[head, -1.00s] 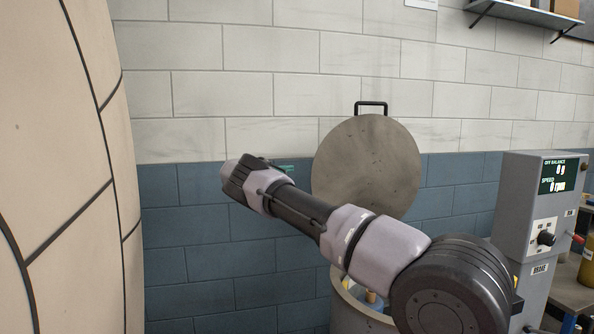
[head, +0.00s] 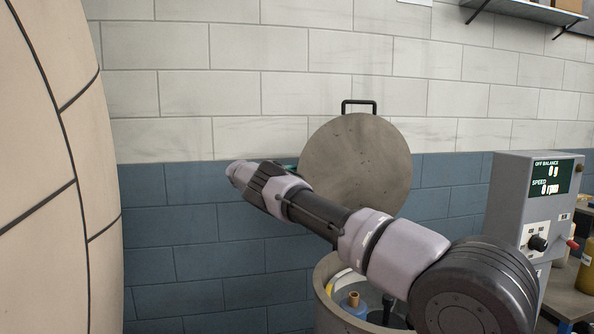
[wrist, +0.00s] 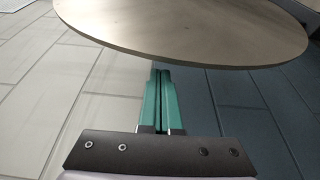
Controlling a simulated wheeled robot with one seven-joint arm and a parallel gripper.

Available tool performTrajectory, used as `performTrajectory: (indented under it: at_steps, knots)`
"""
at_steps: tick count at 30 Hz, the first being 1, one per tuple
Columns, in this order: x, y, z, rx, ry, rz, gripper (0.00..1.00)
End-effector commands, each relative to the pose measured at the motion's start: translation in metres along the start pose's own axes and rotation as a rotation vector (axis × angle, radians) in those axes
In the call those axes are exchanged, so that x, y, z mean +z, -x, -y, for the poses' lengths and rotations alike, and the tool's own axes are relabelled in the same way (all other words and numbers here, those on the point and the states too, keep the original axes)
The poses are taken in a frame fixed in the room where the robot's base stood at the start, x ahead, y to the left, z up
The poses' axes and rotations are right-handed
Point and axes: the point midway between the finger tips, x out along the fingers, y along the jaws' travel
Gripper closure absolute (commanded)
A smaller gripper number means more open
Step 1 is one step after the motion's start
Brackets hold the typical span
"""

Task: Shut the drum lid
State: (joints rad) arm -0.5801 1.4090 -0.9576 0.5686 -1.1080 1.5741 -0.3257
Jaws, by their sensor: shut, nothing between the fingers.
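The drum lid (head: 352,165) is a round grey-brown disc with a black handle (head: 359,104) at its top. It stands upright, open, at the back of the drum (head: 323,292). In the wrist view the lid (wrist: 200,25) spans the top of the picture. My gripper (wrist: 158,75) has green fingers, pressed together and empty, pointing toward the lid's edge. I cannot tell whether they touch it. In the head view the fingers are mostly hidden behind my arm, left of the lid.
The open drum holds a blue bottle (head: 354,305) and other items. A grey control box (head: 510,190) with a display stands at the right. A large beige curved panel (head: 60,180) fills the left. A tiled wall (head: 190,230) is behind. A shelf (head: 535,12) hangs at upper right.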

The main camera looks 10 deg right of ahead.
Motion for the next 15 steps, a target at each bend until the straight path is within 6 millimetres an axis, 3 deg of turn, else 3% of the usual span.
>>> performTrajectory:
  at_steps: [15]
  knots:
    - [-0.0016, 0.0083, -0.0008, 0.000, -0.001, -0.003, 1.00]
